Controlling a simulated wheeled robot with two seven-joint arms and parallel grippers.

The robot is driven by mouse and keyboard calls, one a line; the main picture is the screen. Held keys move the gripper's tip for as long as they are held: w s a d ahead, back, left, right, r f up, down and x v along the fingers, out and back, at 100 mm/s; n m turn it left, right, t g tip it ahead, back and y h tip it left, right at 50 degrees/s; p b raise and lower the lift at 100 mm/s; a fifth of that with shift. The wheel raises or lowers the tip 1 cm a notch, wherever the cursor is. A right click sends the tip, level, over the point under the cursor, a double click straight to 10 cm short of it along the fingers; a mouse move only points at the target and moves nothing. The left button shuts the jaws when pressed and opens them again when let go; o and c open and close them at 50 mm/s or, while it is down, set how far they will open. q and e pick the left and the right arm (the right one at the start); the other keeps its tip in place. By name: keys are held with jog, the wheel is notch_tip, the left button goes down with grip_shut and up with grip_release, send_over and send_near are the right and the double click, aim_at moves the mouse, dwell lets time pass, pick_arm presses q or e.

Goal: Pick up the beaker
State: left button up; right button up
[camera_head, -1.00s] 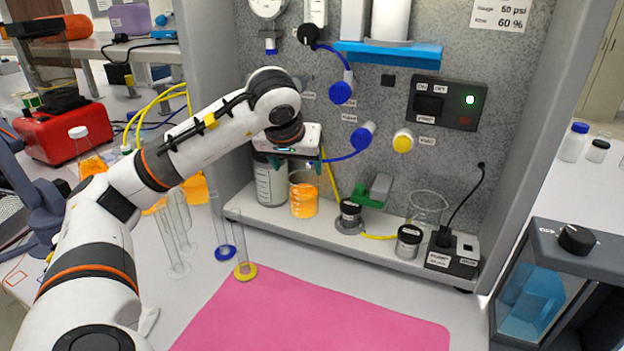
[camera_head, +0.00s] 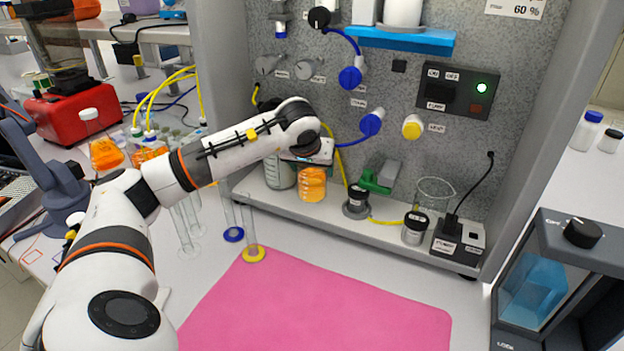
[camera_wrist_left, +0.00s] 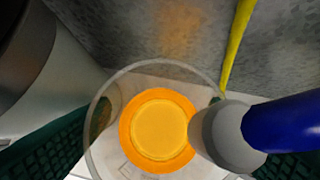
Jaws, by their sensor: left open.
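A glass beaker with orange liquid (camera_head: 313,187) stands upright on the rig's shelf. My left gripper (camera_head: 308,164) is open and just above it, hiding its rim in the head view. In the left wrist view I look down into the beaker (camera_wrist_left: 158,130). The green finger pads show on its left and right, and I cannot tell whether they touch the glass. A second, empty glass beaker (camera_head: 435,192) stands further right on the shelf. My right gripper is not in view.
A blue-ended grey fitting (camera_wrist_left: 235,135) overlaps the beaker's right side in the wrist view. A yellow tube (camera_wrist_left: 238,45) runs behind. Glass cylinders (camera_head: 253,235) stand before the shelf. The pink mat (camera_head: 320,305) is clear.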

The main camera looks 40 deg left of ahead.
pick_arm(q)
jog(key=shift+f, duration=0.2)
jog(key=shift+r, duration=0.1)
jog(key=c, duration=0.8)
